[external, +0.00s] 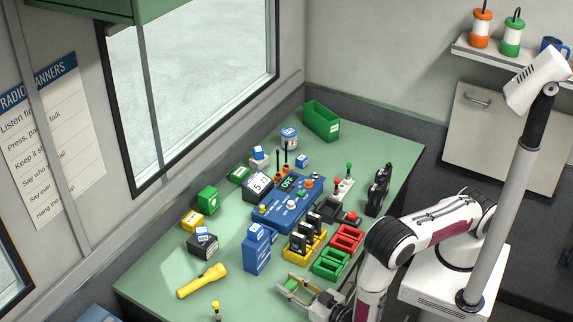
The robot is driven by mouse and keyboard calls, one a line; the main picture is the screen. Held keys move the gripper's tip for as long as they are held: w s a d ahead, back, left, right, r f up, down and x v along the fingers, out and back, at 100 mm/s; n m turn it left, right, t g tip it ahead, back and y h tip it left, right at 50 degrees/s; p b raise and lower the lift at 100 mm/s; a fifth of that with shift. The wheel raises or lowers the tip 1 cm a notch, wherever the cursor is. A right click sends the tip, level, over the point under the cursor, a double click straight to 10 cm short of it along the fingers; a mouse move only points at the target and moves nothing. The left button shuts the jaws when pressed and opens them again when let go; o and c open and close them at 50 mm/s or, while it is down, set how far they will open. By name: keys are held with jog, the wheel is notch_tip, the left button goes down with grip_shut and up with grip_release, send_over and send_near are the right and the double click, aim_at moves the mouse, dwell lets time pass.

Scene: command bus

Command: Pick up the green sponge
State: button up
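My gripper (285,288) is low over the front edge of the green table, in the bottom middle of the external view. Its fingers point left and stand apart. A small bright green piece, which looks like the green sponge (291,285), shows between the fingertips. It is partly hidden by the fingers. I cannot tell whether both fingers touch it, or whether it rests on the table (150,287).
Green (331,263) and red (346,238) trays stand just behind my gripper. A blue control box (289,204) fills the table's middle.

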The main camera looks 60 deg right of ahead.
aim_at(290, 290)
jog(key=shift+r, duration=0.1)
dwell(0.3)
jog(key=shift+r, duration=4.9)
jog(key=shift+c, duration=0.2)
